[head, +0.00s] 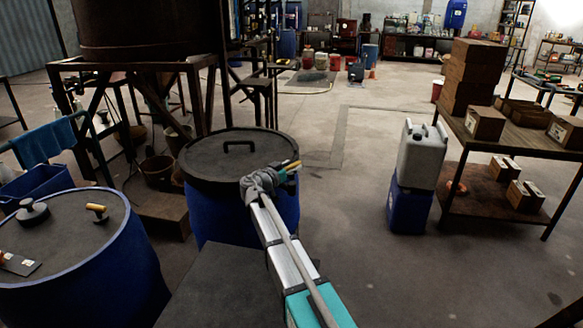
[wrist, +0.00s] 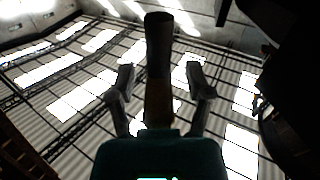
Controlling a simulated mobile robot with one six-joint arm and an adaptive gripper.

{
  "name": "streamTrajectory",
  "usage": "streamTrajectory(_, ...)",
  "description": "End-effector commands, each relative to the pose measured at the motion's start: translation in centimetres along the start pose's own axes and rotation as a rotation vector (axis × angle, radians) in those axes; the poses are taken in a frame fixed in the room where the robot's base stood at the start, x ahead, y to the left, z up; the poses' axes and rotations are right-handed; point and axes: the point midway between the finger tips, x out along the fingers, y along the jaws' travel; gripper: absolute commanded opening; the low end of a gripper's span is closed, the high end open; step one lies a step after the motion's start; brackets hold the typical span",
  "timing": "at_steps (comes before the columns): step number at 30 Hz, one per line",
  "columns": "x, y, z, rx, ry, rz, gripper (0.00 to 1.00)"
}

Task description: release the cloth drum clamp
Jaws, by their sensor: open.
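My gripper (head: 287,172) is at the end of my raised arm, in front of the blue drum (head: 220,215) with a black lid. In the wrist view its two fingers (wrist: 160,92) are spread apart. A brown, dark-topped rod-like piece (wrist: 158,60) shows between them, with gaps on both sides. I cannot tell what it belongs to. A second blue drum (head: 110,270) at the lower left has an orange-topped handle (head: 97,209), a dark knob (head: 32,211) and a small plate (head: 18,264) on its lid. A blue cloth (head: 42,143) hangs behind it. I cannot tell which piece is the clamp.
A large brown vat (head: 135,30) on a metal stand is behind the drums. A grey canister (head: 421,155) stands on a blue one (head: 409,208) at the right, beside a table (head: 512,148) with boxes. The floor between is clear.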

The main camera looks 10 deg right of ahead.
Motion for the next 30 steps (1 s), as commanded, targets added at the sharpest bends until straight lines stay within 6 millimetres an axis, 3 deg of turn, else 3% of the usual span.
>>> streamTrajectory(6,-0.02,0.00,0.00,0.000,0.000,0.000,0.63)
streamTrajectory(16,-0.04,-0.02,0.00,0.000,0.000,-0.001,0.02)
streamTrajectory(30,-0.08,0.04,-0.01,-0.001,0.003,-0.039,0.00)
